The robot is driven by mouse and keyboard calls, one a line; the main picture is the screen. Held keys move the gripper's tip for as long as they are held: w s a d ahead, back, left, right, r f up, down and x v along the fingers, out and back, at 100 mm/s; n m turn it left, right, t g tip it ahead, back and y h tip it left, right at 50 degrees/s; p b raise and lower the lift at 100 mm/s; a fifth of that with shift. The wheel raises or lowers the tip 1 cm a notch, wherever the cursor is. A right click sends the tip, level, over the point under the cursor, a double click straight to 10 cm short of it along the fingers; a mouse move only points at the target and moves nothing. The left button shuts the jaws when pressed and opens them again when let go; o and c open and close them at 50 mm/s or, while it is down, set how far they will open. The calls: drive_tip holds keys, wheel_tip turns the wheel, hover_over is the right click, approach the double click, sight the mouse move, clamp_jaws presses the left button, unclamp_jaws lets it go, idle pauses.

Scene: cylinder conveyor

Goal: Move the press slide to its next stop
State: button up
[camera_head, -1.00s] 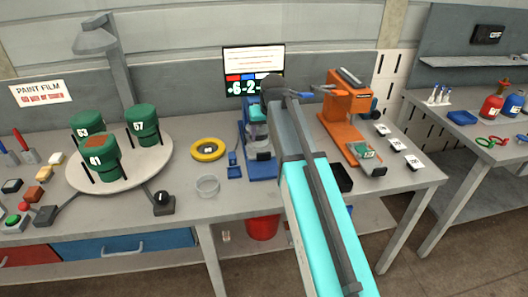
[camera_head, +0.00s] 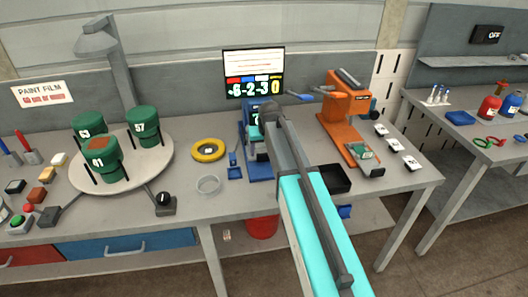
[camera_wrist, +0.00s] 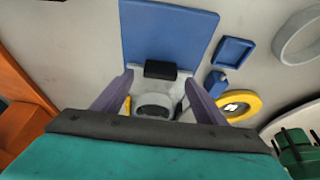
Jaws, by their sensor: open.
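A blue stand (camera_head: 262,170) is at the middle of the bench, partly hidden behind my arm. An orange stand (camera_head: 348,105) is to its right, with a long foot and a small green piece (camera_head: 366,153) on it. I cannot tell for sure which part is the press slide. In the wrist view, the blue base (camera_wrist: 168,30) lies ahead, with a black block (camera_wrist: 160,70) and a grey round part (camera_wrist: 153,104) at its near edge. My gripper (camera_wrist: 158,78) is open, its fingers on either side of these parts. Contact cannot be told; the head view hides my fingers.
A yellow ring (camera_head: 208,150), a clear dish (camera_head: 208,185) and a small blue tray (camera_head: 235,172) are left of the blue stand. A black tray (camera_head: 335,180) is to the right. Green cans stand on a round turntable (camera_head: 130,185) at left. A display (camera_head: 254,72) stands behind.

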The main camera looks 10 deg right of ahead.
drive_tip(key=shift+x, duration=1.25)
drive_tip(key=c, duration=1.5)
drive_tip(key=shift+s, duration=0.15)
